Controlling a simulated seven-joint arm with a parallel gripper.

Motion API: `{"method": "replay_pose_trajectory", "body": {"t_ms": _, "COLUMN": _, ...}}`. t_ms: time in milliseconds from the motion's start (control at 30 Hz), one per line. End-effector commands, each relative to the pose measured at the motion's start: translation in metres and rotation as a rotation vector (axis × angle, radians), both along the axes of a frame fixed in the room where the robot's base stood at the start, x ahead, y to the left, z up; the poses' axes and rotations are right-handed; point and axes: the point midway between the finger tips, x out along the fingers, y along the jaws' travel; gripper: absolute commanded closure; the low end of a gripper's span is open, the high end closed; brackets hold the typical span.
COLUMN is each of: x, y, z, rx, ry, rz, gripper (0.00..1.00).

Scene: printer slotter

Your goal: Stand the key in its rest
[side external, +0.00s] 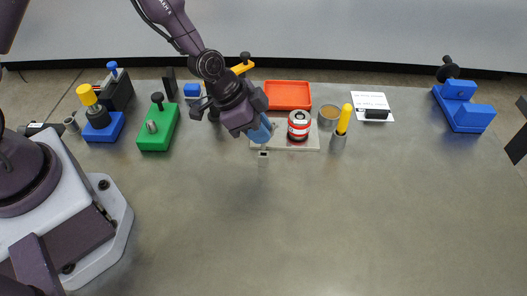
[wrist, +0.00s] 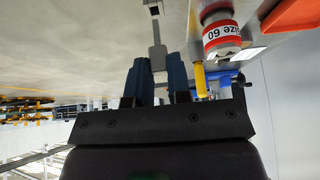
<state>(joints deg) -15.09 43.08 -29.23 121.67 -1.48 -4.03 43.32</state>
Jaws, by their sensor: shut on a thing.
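My gripper (side external: 263,137) has blue fingers and hangs at the front left of a light grey board (side external: 283,146). It is shut on a small grey key (side external: 263,157), whose pale end points down below the fingertips. In the wrist view, my fingers (wrist: 158,75) close on both sides of the grey key (wrist: 157,54), which has a thin shank running toward the top edge.
A green block (side external: 158,128) is left, a blue fixture (side external: 463,109) far right. The front table is clear.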

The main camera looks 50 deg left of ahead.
Motion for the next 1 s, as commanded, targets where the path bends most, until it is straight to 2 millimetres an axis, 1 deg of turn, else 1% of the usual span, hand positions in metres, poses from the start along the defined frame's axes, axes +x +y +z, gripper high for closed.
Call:
{"method": "replay_pose_trajectory", "body": {"t_ms": 567, "x": 0.0, "y": 0.0, "z": -0.001, "rx": 0.0, "ry": 0.0, "rz": -0.001, "gripper": 1.0}}
{"method": "replay_pose_trajectory", "body": {"t_ms": 1000, "x": 0.001, "y": -0.001, "z": -0.012, "rx": 0.0, "ry": -0.001, "rz": -0.001, "gripper": 1.0}}
